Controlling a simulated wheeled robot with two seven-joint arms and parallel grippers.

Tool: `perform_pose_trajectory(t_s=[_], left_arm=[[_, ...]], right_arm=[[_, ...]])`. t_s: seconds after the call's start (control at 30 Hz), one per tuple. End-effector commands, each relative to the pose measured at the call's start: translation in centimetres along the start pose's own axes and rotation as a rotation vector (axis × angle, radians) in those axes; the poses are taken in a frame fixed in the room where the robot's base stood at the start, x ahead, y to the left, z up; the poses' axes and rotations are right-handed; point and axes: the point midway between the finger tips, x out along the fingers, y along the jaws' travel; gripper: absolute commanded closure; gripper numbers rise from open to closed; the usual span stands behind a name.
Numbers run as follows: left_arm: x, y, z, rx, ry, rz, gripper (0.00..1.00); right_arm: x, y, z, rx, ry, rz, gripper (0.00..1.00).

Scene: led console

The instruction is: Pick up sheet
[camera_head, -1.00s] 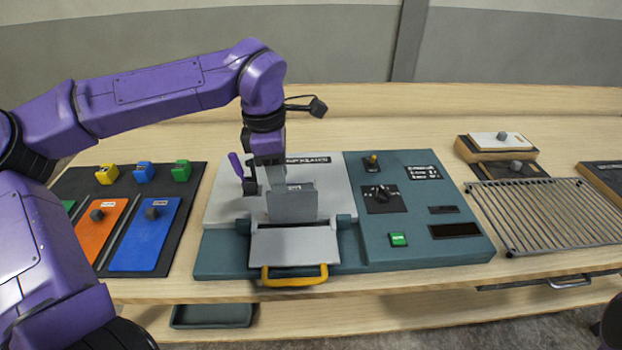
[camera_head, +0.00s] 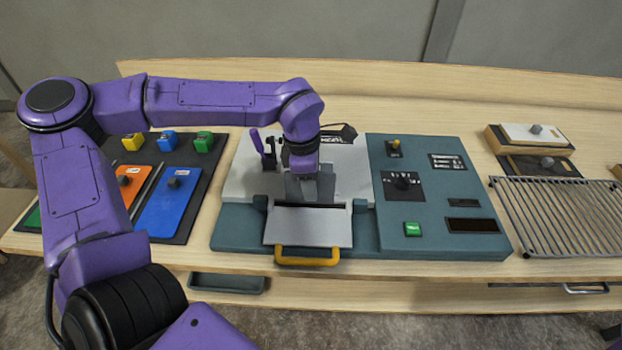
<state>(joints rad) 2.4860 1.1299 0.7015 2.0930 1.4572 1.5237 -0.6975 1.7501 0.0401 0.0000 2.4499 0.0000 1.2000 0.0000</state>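Flat coloured sheets with grey knobs lie on a black mat (camera_head: 190,222) at the left: an orange sheet (camera_head: 118,194), a blue sheet (camera_head: 162,212) and part of a green one (camera_head: 34,219). My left arm covers part of this area. My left gripper (camera_head: 310,187) points down over the middle of the teal and grey console, just behind a grey plate (camera_head: 308,228) with a yellow handle (camera_head: 307,257). It is apart from the coloured sheets. Its fingertips and anything between them are hidden or too unclear to tell. My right gripper is not in view.
Yellow (camera_head: 132,142), blue (camera_head: 167,141) and green blocks (camera_head: 204,141) stand behind the sheets. The console's right panel (camera_head: 430,165) has a dial and a green button (camera_head: 412,229). A wire rack (camera_head: 568,216) lies farther right. Bare wood lies behind the console.

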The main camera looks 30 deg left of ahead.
Motion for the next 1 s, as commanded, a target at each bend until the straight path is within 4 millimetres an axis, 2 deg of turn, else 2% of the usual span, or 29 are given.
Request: perform_pose_trajectory(t_s=[0.77, 0.8, 0.87, 0.9, 1.0], left_arm=[[0.47, 0.02, -0.05, 0.000, 0.000, 0.000, 0.61], [0.47, 0.02, -0.05, 0.000, 0.000, 0.000, 0.65], [0.47, 0.02, -0.05, 0.000, 0.000, 0.000, 0.84], [0.46, 0.02, -0.05, 0.000, 0.000, 0.000, 0.97], [0.46, 0.02, -0.05, 0.000, 0.000, 0.000, 1.00]], right_arm=[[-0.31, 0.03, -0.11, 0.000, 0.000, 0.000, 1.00], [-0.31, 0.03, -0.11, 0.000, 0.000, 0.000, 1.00], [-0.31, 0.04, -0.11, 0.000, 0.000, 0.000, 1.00], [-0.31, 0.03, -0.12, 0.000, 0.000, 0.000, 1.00], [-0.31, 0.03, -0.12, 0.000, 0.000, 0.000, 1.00]])
